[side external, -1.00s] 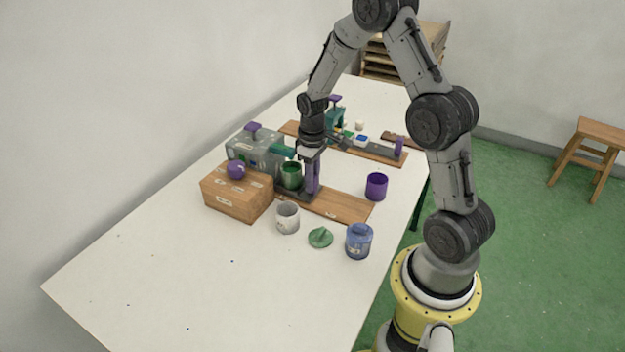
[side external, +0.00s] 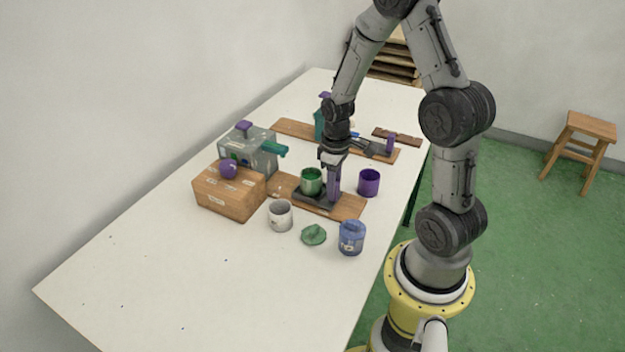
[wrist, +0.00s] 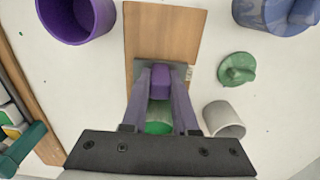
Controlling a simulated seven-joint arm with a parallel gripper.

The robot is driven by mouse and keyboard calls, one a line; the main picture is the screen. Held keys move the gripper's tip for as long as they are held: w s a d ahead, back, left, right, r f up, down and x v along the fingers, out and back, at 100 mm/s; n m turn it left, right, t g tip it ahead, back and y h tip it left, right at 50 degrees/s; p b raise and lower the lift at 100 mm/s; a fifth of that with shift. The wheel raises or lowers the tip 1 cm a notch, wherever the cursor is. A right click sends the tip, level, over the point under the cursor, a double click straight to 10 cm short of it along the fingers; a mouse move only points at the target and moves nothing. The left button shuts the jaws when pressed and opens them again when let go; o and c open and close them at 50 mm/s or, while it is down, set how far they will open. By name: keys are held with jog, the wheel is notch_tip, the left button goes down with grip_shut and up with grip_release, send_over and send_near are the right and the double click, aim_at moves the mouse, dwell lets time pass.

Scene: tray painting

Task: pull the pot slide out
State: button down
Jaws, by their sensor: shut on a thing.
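The pot slide (side external: 304,194) is a dark plate with an upright purple handle, lying on a wooden board (side external: 348,209). It stands clear of the grey dispenser box (side external: 250,152), toward the board's right end. A green pot (side external: 311,182) sits on the slide beside the handle. My gripper (side external: 334,190) points down and is shut on the handle. In the wrist view the purple handle (wrist: 160,82) sits between my two fingers, with part of the green pot (wrist: 159,118) showing behind it. The handle's lower part is hard to see in the side view.
A purple cup (side external: 369,183) stands right of the board. A white cup (side external: 280,216), a green lid (side external: 313,235) and a blue lidded jar (side external: 351,238) stand in front. A wooden box (side external: 229,190) is at left. The table's front left is clear.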

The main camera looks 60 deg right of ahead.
jog(key=s, duration=0.6)
jog(key=shift+s, duration=0.1)
jog(key=c, duration=0.7)
grip_release()
jog(key=shift+r, duration=0.1)
jog(key=shift+r, duration=0.35)
notch_tip(320, 180, up, 13)
